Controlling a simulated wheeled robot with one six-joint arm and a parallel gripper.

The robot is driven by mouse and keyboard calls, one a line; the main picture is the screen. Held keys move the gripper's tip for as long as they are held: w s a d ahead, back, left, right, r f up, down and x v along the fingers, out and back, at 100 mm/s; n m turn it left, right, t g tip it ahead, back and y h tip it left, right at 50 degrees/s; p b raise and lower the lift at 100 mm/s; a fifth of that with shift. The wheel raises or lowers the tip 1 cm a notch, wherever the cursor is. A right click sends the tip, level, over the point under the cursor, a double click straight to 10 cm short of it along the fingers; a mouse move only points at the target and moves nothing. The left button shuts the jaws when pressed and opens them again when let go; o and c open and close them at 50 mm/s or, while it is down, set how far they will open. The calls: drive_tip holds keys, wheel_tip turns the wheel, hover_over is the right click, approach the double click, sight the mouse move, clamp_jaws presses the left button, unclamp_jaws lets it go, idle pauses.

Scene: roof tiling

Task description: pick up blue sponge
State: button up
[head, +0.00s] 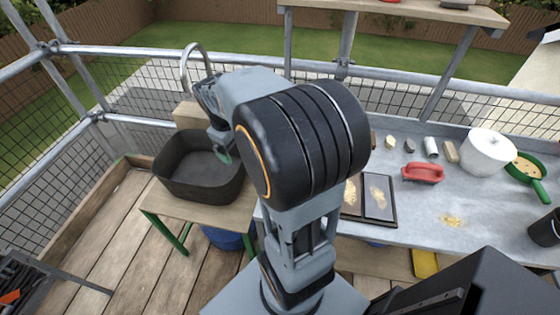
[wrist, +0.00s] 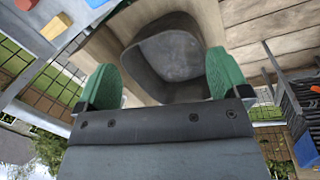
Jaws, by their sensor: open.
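A small blue block (wrist: 97,3), which may be the blue sponge, is cut off by the top edge of the wrist view, on a pale shelf at the upper left. I see no sure blue sponge in the head view. My gripper (wrist: 165,80) is open and empty, its two green fingertips wide apart. The dark basin (wrist: 180,42) shows beyond and between them. In the head view my arm hides most of the gripper; one green fingertip shows over the basin (head: 178,190).
A shelf (head: 430,12) stands above the rail. A yellow-orange block (wrist: 57,26) lies near the blue block. A blue bucket (head: 224,238) stands below.

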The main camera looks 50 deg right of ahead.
drive_tip(key=w+d+f+n+g, duration=0.1)
drive_tip(key=d+f+g, duration=0.1)
drive_tip(key=d+f, duration=0.35)
drive_tip(key=w+d+f+n+g, duration=0.1)
drive_tip(key=d+f+n+g, duration=0.1)
drive_tip(key=d, duration=0.6)
drive_tip(key=x, duration=0.3)
drive_tip(key=d+p+x, duration=0.1)
drive_tip(key=x, duration=0.4)
drive_tip(key=shift+s+d+f, duration=0.1)
drive_tip(key=shift+d+f, duration=0.15)
drive_tip(key=shift+d, duration=0.15)
drive_tip(key=shift+p+x, duration=0.8)
drive_tip(key=shift+x, duration=2.2)
drive_tip(key=shift+f, duration=0.15)
drive_tip(key=shift+c, duration=0.3)
drive_tip(key=c, duration=0.9)
drive_tip(key=shift+c, duration=0.2)
